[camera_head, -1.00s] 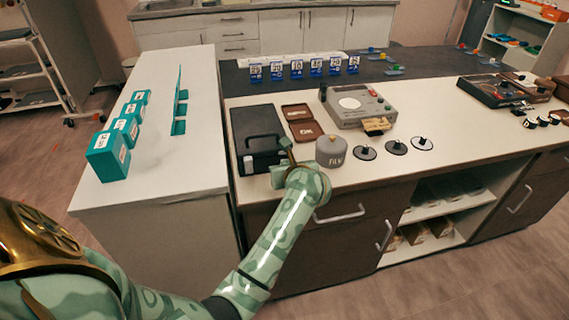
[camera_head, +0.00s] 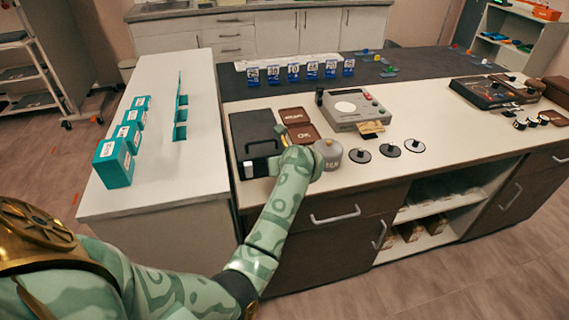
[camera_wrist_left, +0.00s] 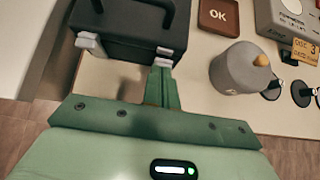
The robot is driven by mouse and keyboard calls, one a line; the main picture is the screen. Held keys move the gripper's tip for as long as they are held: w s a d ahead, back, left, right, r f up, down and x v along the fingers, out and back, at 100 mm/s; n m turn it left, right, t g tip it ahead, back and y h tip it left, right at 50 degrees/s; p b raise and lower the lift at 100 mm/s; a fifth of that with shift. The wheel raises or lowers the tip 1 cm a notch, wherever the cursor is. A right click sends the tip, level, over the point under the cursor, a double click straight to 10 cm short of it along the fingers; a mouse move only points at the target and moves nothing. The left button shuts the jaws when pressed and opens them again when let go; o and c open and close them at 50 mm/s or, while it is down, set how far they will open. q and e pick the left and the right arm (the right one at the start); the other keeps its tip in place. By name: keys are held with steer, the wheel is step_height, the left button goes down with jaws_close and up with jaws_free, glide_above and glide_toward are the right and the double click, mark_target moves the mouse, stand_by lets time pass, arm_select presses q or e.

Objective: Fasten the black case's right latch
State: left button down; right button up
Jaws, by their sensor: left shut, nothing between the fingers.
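The black case (camera_head: 254,133) lies on the counter with its handle on top. Its right latch (camera_wrist_left: 164,52) shows as a small pale grey piece at the right of the case's near side in the left wrist view. The left latch (camera_wrist_left: 88,43) is a larger pale grey piece at the left of that side. My left gripper (camera_wrist_left: 161,88) is shut and empty, its green fingers just in front of the right latch. I cannot tell whether they touch it. In the head view my left gripper (camera_head: 281,135) is at the case's right side, and my wrist hides the right latch.
A grey round weight (camera_head: 329,153) with a knob stands close to the right of my left wrist. Several black discs (camera_head: 390,150) lie along the counter's front.

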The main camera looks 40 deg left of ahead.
arm_select(q)
steer(key=shift+r, duration=0.1)
arm_select(e)
steer(key=shift+r, duration=0.2)
arm_select(q)
steer(key=shift+r+p, duration=0.6)
steer(key=shift+r, duration=0.1)
arm_select(e)
steer(key=shift+w+r, duration=0.15)
steer(key=shift+r, duration=0.3)
